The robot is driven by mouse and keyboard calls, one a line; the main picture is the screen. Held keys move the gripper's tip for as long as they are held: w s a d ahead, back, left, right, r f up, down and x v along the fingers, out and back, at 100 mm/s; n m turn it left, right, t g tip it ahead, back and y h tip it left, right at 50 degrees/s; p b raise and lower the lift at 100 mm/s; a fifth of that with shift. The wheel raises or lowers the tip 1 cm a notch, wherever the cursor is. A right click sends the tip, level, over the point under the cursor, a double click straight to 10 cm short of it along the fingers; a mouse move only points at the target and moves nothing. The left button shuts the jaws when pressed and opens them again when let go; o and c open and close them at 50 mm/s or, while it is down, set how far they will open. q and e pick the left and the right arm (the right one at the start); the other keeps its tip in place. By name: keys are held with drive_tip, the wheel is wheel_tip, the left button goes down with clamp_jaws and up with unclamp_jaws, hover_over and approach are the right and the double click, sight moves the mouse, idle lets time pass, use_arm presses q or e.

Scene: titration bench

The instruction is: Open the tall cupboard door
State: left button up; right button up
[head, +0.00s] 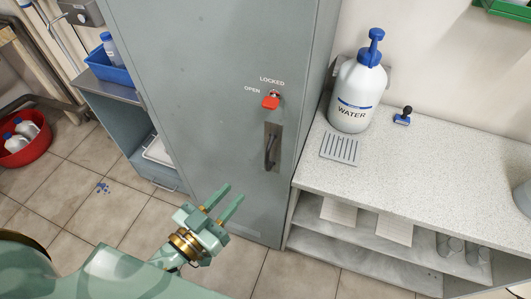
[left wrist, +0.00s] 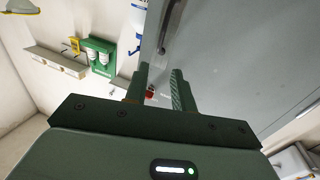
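The tall grey cupboard door (head: 215,90) is closed in the head view. A dark upright handle (head: 271,149) sits in a recessed plate near its right edge. Above it is a red latch (head: 270,102) with the words OPEN to its left and LOCKED above; I cannot tell its exact setting. My left gripper (head: 231,194) is open and empty, in front of the door's lower part, below and left of the handle, not touching it. In the left wrist view, the handle (left wrist: 170,28) shows beyond the fingers and the red latch (left wrist: 151,93) shows between them. My right gripper is out of view.
A counter (head: 430,150) stands right of the cupboard with a white WATER bottle (head: 355,95) on it. A low blue-grey cabinet (head: 130,125) stands to the left. A red basin (head: 25,150) with bottles is on the tiled floor, which is mostly clear in front.

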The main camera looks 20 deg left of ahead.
sight(266, 158)
use_arm(q)
drive_tip(key=b+x, duration=0.1)
drive_tip(key=x, duration=1.3)
drive_tip(key=shift+w+d+f, duration=0.1)
drive_tip(key=shift+w+f, duration=0.05)
clamp_jaws()
